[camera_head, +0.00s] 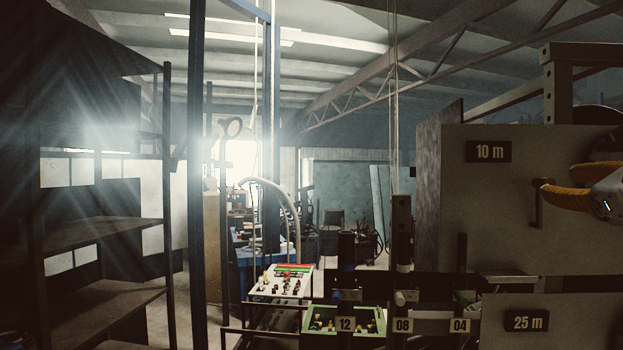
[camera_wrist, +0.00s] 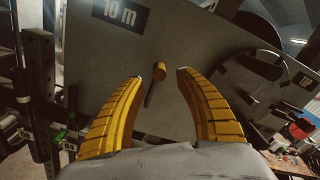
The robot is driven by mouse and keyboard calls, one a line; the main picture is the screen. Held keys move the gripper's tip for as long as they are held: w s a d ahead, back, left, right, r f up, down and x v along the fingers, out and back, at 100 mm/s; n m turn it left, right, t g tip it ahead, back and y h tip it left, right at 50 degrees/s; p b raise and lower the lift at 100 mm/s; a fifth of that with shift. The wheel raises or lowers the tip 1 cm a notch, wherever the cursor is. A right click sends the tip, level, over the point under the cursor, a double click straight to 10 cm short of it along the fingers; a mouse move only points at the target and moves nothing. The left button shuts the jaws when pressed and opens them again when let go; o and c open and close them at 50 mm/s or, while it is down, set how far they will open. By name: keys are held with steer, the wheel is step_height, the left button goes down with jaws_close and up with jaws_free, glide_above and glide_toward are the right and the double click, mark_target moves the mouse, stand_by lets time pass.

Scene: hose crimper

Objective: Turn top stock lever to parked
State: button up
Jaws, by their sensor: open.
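In the head view my gripper (camera_head: 560,182) comes in from the right. I cannot tell whether it touches the knob.
A second panel marked 25 m (camera_head: 526,321) sits below. Bins and posts labelled 12, 08 and 04 (camera_head: 459,325) stand left of the panels. Dark shelving (camera_head: 100,235) stands at far left.

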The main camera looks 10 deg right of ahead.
mark_target(549, 183)
steer(key=p+x, duration=0.1)
steer(key=x, duration=0.5)
steer(key=shift+s+d, duration=0.1)
steer(key=shift+w, duration=0.35)
jaws_close()
